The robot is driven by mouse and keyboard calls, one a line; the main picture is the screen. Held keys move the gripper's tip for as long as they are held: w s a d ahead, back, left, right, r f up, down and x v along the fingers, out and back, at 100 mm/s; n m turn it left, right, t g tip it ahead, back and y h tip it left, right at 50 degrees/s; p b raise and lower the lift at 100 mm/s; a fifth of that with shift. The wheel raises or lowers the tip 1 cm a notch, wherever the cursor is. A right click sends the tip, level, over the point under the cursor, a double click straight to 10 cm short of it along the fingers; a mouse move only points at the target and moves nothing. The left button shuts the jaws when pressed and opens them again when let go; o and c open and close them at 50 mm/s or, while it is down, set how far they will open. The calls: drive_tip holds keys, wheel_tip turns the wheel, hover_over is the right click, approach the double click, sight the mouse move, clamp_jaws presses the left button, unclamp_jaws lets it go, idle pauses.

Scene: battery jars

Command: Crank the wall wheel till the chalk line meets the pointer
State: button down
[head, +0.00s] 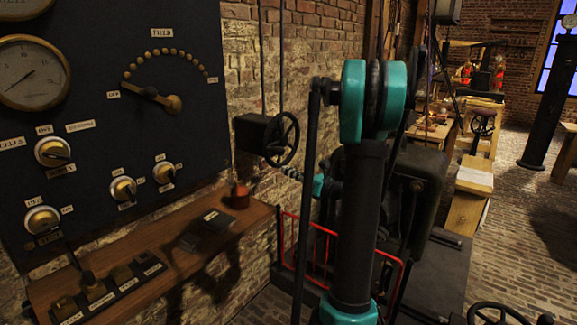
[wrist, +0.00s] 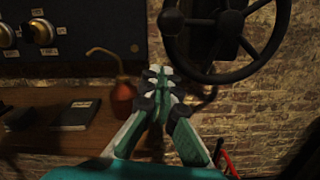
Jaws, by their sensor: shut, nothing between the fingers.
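The wall wheel (head: 283,140) is a dark spoked handwheel on a black box fixed to the brick wall, right of the dark panel. It fills the upper right of the wrist view (wrist: 268,52), its top cut off. I cannot make out a chalk line or a pointer in either view. My gripper (wrist: 158,75) has teal and dark fingers with pale tips, shut and empty. In the wrist view the tips appear just left of and below the wheel's lower rim; I cannot tell whether they touch it. In the head view my arm partly hides the gripper, below the wheel.
A copper oil can (wrist: 122,97) with a thin spout stands on the wooden shelf (head: 150,245) left of my gripper. Dark books (wrist: 75,115) lie there too. The control panel (head: 110,90) with knobs is at left. A red rail (head: 318,230) stands below the wheel.

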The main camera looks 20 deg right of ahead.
sight(279, 151)
drive_tip(key=v, duration=0.8)
drive_tip(key=shift+s+d, duration=0.15)
drive_tip(key=shift+s, duration=0.15)
drive_tip(key=c, duration=1.9)
unclamp_jaws()
drive_tip(key=shift+w+d+r, duration=0.1)
drive_tip(key=shift+d+r, duration=0.15)
drive_tip(key=o, duration=0.7)
drive_tip(key=d+r+g, duration=0.1)
drive_tip(key=r, duration=0.1)
drive_tip(key=d+r+n+g+y, duration=0.1)
drive_tip(key=d+r, duration=0.1)
drive_tip(key=d+r+n+g, duration=0.1)
drive_tip(key=r, duration=0.1)
drive_tip(key=shift+w+d+r+y, duration=0.1)
drive_tip(key=shift+w+d+y, duration=0.05)
drive_tip(key=shift+d+y, duration=0.2)
drive_tip(key=x, duration=1.7)
drive_tip(key=shift+w+a+r, duration=0.1)
drive_tip(key=shift+c, duration=0.5)
clamp_jaws()
